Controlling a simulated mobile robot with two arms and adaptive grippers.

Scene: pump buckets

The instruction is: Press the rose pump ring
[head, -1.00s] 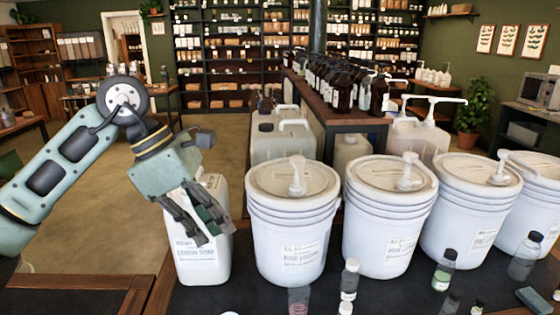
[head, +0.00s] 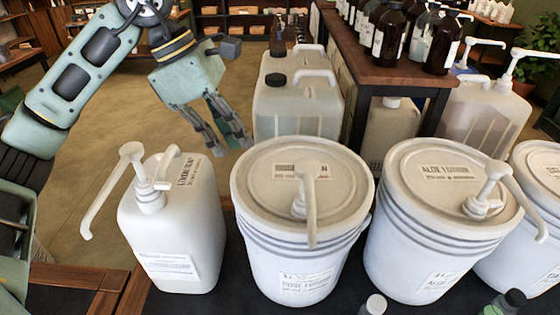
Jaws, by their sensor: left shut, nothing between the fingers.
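The rose bucket is the white ribbed tub (head: 293,245) in the middle of the head view, with a front label that seems to read "rose lotion". Its white pump (head: 306,200) stands on the lid with the spout toward me. The ring at the pump's base is partly hidden by the spout. My left gripper (head: 228,143) is shut and empty, fingers pointing down. In the picture it is just left of the bucket's far rim, apart from the pump. My right gripper is not in view.
A white jug (head: 175,235) with a long pump spout stands left of the bucket. An aloe bucket (head: 435,225) with its own pump stands close on the right. Large clear jugs (head: 297,105) stand behind. Small bottles (head: 374,305) are at the front edge.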

